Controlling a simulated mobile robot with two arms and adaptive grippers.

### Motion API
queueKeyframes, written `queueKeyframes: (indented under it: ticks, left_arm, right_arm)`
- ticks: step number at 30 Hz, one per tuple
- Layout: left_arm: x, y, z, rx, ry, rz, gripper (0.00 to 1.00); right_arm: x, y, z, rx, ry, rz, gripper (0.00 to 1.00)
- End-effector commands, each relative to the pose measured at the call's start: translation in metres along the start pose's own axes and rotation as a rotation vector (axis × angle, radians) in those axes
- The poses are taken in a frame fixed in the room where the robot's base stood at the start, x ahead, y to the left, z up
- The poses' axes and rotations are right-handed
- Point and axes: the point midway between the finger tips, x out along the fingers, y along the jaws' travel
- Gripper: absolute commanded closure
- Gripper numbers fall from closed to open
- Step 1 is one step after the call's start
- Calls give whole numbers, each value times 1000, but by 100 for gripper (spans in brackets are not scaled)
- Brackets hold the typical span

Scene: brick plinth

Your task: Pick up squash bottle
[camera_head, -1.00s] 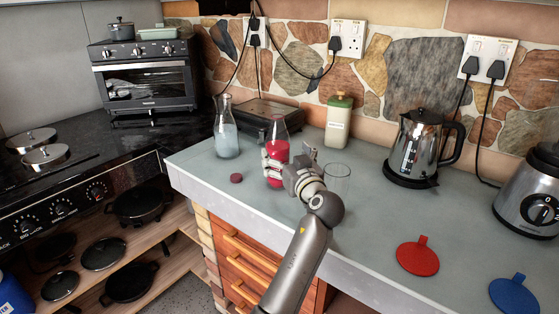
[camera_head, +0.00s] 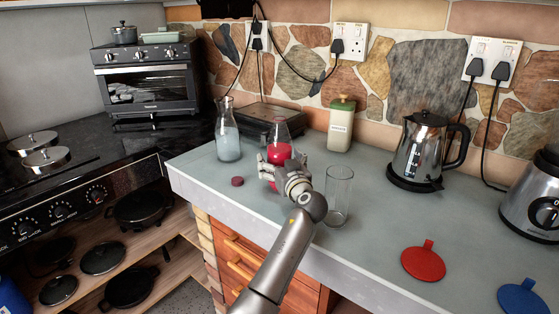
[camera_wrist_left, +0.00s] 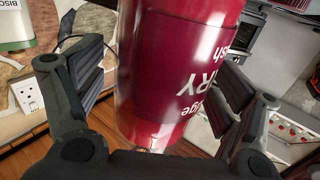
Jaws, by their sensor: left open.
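The squash bottle (camera_head: 279,152), clear at the top with red squash below, stands upright near the middle of the grey counter. My left gripper (camera_head: 279,167) is at its front and hides its lower part. In the left wrist view the bottle's red body and label (camera_wrist_left: 175,75) fill the middle. The open fingers of my left gripper (camera_wrist_left: 160,85) stand on either side of it, with a visible gap at the left finger. Contact at the right finger is unclear. My right gripper is not in view.
An empty glass (camera_head: 338,193) stands close right of my left arm. A glass bottle of pale liquid (camera_head: 227,138) is to the left, with a dark red cap (camera_head: 237,181) in front. A biscuit jar (camera_head: 340,128) and a kettle (camera_head: 424,150) stand behind and right.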

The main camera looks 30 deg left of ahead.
Motion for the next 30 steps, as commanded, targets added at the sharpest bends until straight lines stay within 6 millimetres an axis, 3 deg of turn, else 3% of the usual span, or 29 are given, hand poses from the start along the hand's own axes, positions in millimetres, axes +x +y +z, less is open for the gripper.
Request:
queueKeyframes:
  ticks: [6, 22, 30]
  left_arm:
    - [0, 0, 0, 0, -1, 0, 15]
    - [0, 0, 0, 0, -1, 0, 83]
    - [0, 0, -2, -2, 4, 1, 84]
  right_arm:
    - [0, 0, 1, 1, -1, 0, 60]
    - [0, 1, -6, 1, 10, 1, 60]
    - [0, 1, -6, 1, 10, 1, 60]
